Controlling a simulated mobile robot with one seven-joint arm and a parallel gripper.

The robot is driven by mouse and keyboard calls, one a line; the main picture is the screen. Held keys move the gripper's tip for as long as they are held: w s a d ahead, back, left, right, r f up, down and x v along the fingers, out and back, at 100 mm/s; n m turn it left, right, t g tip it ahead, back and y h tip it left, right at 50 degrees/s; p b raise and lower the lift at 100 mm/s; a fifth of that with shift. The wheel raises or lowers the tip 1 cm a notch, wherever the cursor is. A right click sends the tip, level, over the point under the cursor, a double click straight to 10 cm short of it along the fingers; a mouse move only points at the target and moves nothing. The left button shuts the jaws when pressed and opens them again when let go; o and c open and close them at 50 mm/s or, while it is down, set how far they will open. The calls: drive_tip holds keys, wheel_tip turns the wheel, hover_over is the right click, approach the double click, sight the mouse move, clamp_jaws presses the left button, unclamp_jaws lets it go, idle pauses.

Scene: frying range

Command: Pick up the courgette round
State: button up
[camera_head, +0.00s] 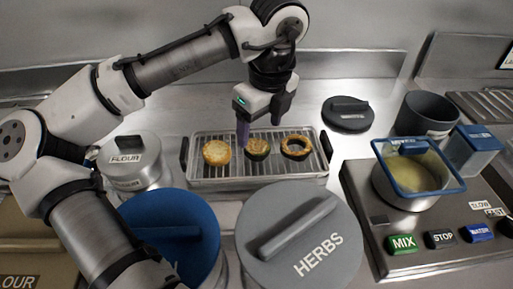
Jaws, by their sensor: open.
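A wire rack tray (190,176) holds three fried pieces in a row. The middle piece (258,150), golden on top with a dark edge, looks to be the courgette round. To its left lies a plain golden disc (216,153), and to its right a browned ring (296,146) with an open centre. My gripper (263,130) points down over the middle piece, its purple fingers apart with nothing between them. One finger is on the left side of the middle piece and the other on its right. Whether the fingertips touch it or the rack cannot be told.
A grey HERBS lid (318,243) and a blue lid (175,225) stand in front of the rack. A FLOUR pot (130,168) is to the left. A dark lid (347,118) lies behind right. A batter pot (412,180) sits on a button panel at right.

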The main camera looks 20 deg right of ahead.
sight(257, 146)
drive_tip(key=f, duration=0.3)
drive_tip(key=shift+a+f, duration=0.25)
drive_tip(key=shift+f, duration=0.75)
drive_tip(key=c, duration=0.9)
